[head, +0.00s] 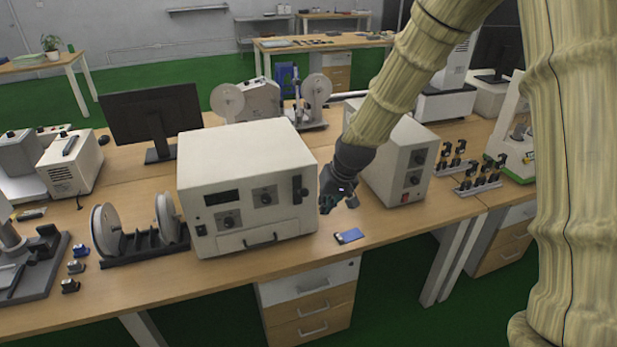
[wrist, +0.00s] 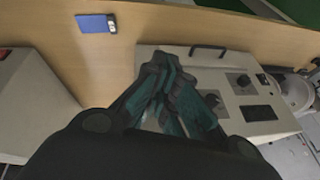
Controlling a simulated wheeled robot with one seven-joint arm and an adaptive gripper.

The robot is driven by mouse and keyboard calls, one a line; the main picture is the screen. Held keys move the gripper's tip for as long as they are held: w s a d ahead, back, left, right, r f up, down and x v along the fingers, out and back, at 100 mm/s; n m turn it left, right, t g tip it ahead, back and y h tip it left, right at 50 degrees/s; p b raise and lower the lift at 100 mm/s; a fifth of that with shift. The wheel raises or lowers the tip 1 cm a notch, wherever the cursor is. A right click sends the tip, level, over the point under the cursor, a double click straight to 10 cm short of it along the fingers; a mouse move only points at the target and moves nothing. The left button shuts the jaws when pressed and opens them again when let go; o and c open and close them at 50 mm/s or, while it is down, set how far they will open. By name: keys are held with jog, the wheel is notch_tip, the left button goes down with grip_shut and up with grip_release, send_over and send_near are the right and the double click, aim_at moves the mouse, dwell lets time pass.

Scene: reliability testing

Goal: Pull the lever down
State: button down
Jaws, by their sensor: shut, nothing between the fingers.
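A white instrument box (head: 245,185) stands on the bench. A small dark lever-like part (head: 299,190) sits at the right end of its front panel; its exact position is too small to tell. My gripper (head: 328,202) is in front of and just right of the box's right edge, close to that part. Whether they touch cannot be told. In the wrist view the closed fingers (wrist: 178,90) overlap the box's panel (wrist: 160,52), and the lever is hidden there. The fingers are together and hold nothing that shows.
The box also has knobs, a dark display (head: 222,197) and a lower handle (head: 260,241). A blue card-like item (head: 349,236) lies on the bench right of the box. A second white box (head: 397,163) stands behind my gripper. Reels (head: 105,228) stand at left.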

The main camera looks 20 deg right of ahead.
jog(key=w+r+t+y, duration=0.1)
jog(key=w+r, duration=0.3)
jog(key=r, duration=1.2)
jog(key=shift+d+r, duration=0.3)
jog(key=shift+d, duration=0.15)
jog(key=p, duration=0.4)
send_over(302, 192)
jog(key=w+d, duration=0.2)
jog(key=d, duration=0.1)
notch_tip(302, 192, down, 11)
jog(key=shift+s+a+f, duration=0.2)
jog(key=shift+a+f, duration=0.1)
jog(key=shift+f, duration=0.35)
jog(key=shift+a+f, duration=0.1)
jog(key=shift+f, duration=0.05)
